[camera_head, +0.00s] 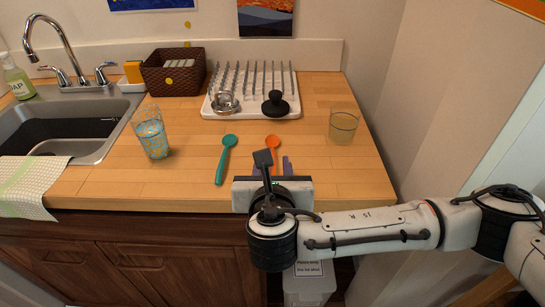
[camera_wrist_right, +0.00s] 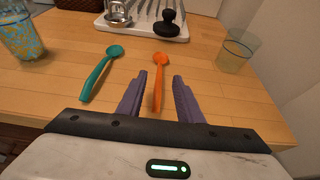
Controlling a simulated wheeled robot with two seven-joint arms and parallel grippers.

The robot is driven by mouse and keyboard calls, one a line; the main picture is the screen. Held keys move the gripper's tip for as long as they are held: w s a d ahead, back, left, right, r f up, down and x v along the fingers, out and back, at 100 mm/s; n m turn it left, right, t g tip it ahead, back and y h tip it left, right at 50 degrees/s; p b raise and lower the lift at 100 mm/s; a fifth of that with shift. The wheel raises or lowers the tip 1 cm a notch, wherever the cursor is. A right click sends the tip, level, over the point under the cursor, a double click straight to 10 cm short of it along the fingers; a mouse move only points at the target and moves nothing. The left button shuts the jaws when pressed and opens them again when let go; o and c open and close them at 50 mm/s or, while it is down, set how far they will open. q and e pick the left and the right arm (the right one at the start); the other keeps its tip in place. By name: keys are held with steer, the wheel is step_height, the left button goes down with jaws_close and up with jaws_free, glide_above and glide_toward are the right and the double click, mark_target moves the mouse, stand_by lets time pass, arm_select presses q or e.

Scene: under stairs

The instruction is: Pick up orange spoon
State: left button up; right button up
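The orange spoon (camera_head: 273,142) lies on the wooden counter, its bowl toward the back. In the head view its handle is mostly hidden behind my right gripper (camera_head: 277,166). In the right wrist view the whole orange spoon (camera_wrist_right: 160,78) shows, with its handle pointing toward the gripper. My right gripper (camera_wrist_right: 160,85) is open, and its two purple fingers stand apart on either side of the spoon's handle line. I cannot tell whether they touch the counter. My left gripper is not in view.
A teal spoon (camera_head: 224,160) lies left of the orange one. A patterned glass (camera_head: 151,134) stands further left, a clear glass (camera_head: 343,127) to the right. A white dish rack (camera_head: 222,113) stands behind. The sink (camera_head: 65,120) is at the far left.

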steer(key=x, duration=0.5)
steer(key=shift+f, duration=0.25)
steer(key=shift+c, duration=0.5)
jaws_close()
